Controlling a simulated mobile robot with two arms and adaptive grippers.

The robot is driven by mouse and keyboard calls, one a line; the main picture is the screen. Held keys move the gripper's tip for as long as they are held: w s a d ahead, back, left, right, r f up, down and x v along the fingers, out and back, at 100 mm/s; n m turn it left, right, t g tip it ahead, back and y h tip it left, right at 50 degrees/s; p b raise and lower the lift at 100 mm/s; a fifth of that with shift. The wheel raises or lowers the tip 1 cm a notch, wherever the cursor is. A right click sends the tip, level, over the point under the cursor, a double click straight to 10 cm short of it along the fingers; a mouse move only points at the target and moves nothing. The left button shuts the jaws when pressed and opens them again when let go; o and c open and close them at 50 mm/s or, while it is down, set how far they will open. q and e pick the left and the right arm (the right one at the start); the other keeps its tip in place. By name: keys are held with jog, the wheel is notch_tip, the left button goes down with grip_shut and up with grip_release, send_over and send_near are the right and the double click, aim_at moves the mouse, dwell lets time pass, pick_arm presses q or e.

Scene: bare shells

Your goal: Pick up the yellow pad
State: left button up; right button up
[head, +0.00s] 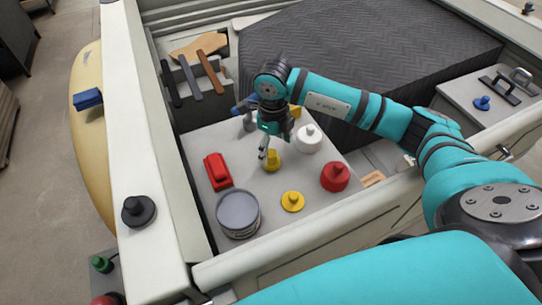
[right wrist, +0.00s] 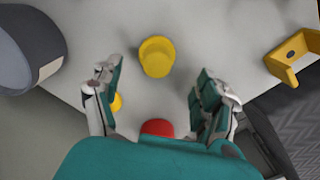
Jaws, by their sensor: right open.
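A flat yellow disc with a knob (head: 292,201) lies toward the front. A taller yellow piece (head: 271,160) stands just below my right gripper (head: 264,148). In the right wrist view, my right gripper (right wrist: 158,95) is open and empty, its fingers apart. A cup-like yellow piece (right wrist: 157,57) shows beyond the fingertips, and a small yellow part (right wrist: 116,102) is partly hidden by the left finger. My left gripper is not in view.
A grey can (head: 238,213), a red case (head: 217,171), a red knobbed piece (head: 335,177), and a white one (head: 308,138) crowd the board. A yellow bracket (head: 295,111) stands behind. Raised walls (head: 150,120) border the board.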

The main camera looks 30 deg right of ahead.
aim_at(271, 153)
jog(key=shift+a+f+p, duration=0.1)
jog(key=shift+f+p, duration=0.2)
jog(key=shift+p, duration=0.1)
jog(key=f+p, duration=0.2)
jog(key=f, duration=0.1)
jog(key=shift+a+f, duration=0.2)
jog(key=shift+f, duration=0.1)
jog(key=shift+w+f, duration=0.1)
jog(key=shift+f, duration=0.4)
jog(key=c, duration=1.1)
notch_tip(271, 153, up, 9)
jog(key=b, duration=0.3)
jog(key=shift+b, duration=0.3)
jog(key=shift+c, duration=0.2)
jog(key=shift+r, duration=0.6)
jog(key=o, duration=0.4)
jog(key=c, duration=0.4)
